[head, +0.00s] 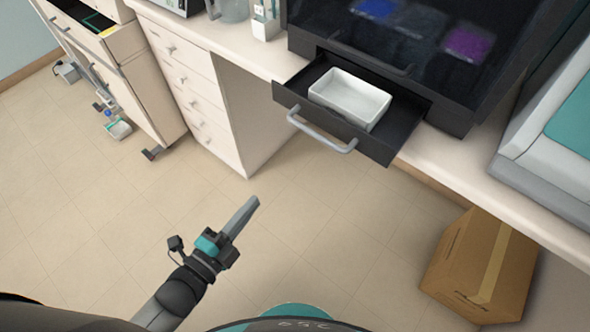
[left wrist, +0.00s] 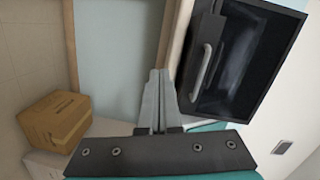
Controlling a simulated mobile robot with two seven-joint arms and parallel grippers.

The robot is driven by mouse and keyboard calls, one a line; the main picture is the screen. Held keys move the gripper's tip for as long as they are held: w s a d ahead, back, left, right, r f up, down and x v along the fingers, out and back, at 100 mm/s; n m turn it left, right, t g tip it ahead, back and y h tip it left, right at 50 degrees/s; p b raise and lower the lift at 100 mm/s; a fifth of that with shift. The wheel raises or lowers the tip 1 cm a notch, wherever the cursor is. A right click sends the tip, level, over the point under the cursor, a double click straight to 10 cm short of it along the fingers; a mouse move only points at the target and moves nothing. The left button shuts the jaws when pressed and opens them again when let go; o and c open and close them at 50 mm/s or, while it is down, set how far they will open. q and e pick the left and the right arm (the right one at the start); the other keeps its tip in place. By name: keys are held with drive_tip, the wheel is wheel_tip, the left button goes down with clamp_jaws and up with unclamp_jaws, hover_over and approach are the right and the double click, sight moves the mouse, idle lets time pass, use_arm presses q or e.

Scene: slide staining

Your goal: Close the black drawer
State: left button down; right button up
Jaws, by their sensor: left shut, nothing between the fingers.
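The black drawer (head: 335,122) is pulled out of the black cabinet (head: 400,50) on the counter in the head view. A white tray (head: 366,115) lies inside it, and a grey bar handle (head: 322,134) is on its front. My left gripper (head: 252,203) is shut and empty, below and to the left of the handle, apart from it. In the left wrist view the shut fingers (left wrist: 157,92) point up the picture, with a grey handle (left wrist: 202,72) on a black front to their right. My right gripper is not in view.
A white counter (head: 440,160) runs under the cabinet, with a white drawer unit (head: 200,95) at left. A cardboard box (head: 465,262) stands on the floor at lower right, and shows in the left wrist view (left wrist: 50,122). The floor around my left gripper is clear.

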use_arm(q)
wheel_tip(320, 180, up, 7)
drive_tip(key=s+d+m+t+h+b, duration=0.2)
drive_tip(key=d+m+h, duration=0.1)
drive_tip(key=m+h, duration=0.1)
drive_tip(key=f+x, duration=0.1)
drive_tip(key=x, duration=1.2)
drive_tip(key=shift+w+b, duration=0.4)
drive_tip(key=shift+w, duration=0.1)
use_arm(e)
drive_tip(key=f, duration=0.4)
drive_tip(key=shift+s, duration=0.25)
use_arm(q)
drive_tip(key=shift+w+d+y, duration=0.1)
drive_tip(key=shift+y, duration=0.3)
